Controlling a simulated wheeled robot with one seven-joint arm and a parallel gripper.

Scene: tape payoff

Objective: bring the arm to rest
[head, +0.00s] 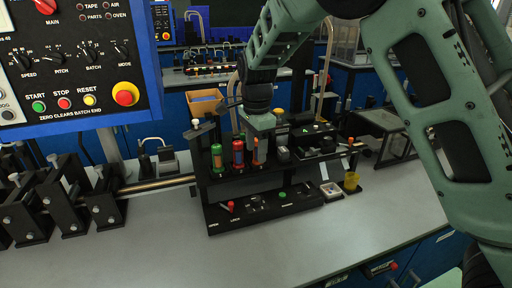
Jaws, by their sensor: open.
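My arm (425,95) is pale green and reaches in from the right, arching over the bench. Its wrist points down at a black rack (262,180) on the bench. My gripper (260,138) is open, just above or around the top of an orange-brown cylinder (259,156) in the rack. I cannot tell whether the fingers touch it. A red cylinder (238,153) and a green-and-orange one (217,158) stand upright to its left.
A control panel (75,60) with buttons and knobs fills the upper left. Black clamp blocks (62,205) stand below it. The grey bench top (200,260) is clear in front.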

